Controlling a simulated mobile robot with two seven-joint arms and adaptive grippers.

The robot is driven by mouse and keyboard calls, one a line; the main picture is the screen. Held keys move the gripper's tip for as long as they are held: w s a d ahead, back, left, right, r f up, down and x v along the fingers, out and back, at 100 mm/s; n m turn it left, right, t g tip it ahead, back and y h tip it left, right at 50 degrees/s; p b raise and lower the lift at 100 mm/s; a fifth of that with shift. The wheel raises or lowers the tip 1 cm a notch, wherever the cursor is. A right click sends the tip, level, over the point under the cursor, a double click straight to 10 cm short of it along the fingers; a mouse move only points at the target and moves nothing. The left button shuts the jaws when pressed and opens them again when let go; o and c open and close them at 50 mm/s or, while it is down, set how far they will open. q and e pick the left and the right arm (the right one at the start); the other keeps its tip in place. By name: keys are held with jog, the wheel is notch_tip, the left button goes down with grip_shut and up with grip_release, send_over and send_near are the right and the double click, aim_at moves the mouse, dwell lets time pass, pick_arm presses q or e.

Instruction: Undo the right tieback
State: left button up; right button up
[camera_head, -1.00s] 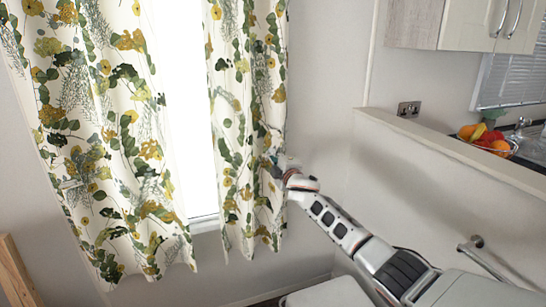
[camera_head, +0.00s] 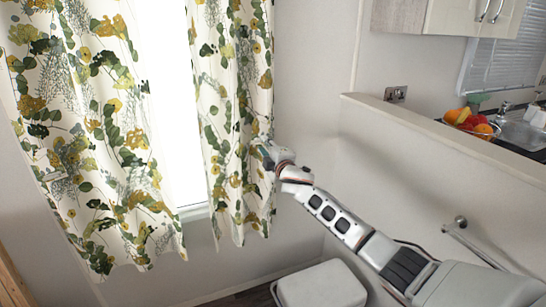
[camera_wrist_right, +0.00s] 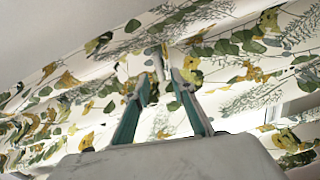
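The right curtain (camera_head: 235,85), white with green and yellow leaves, hangs at the right side of the bright window. My right gripper (camera_head: 263,154) is at this curtain's right edge, at lower-middle height. In the right wrist view its two teal-and-grey fingers (camera_wrist_right: 164,82) point at the patterned cloth (camera_wrist_right: 240,70), with a narrow gap between the tips. A small pale piece shows near the tips; I cannot tell whether it is the tieback, or whether it is gripped. No tieback is clearly visible in the head view. My left gripper is not in view.
The left curtain (camera_head: 90,130) hangs across the window. A pale half-wall (camera_head: 420,150) stands right of my arm, with a fruit bowl (camera_head: 470,122) behind it. A light grey box-like object (camera_head: 320,285) stands on the floor below my right arm. A wooden edge (camera_head: 10,275) is at lower left.

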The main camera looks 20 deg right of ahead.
jog(key=s, duration=0.8)
jog(key=shift+s+d, duration=0.15)
jog(key=shift+s, duration=0.05)
jog(key=s+a+f+m+g+y, duration=0.1)
jog(key=s+a+f+m+g, duration=0.2)
jog(key=s+f, duration=0.85)
jog(key=s+a+f+m+g+y, duration=0.15)
jog(key=s+a+f, duration=0.5)
jog(key=f, duration=0.75)
jog(key=s+f+m+g, duration=0.1)
jog(key=s+f+m, duration=0.2)
jog(key=s, duration=1)
jog(key=s+f+m+g, duration=0.1)
jog(key=s+f+m, duration=0.3)
jog(key=s+f, duration=0.5)
jog(key=s, duration=0.5)
jog(key=shift+s+d+f+g, duration=0.2)
jog(key=shift+s+d+g, duration=0.05)
jog(key=shift+d+g, duration=0.1)
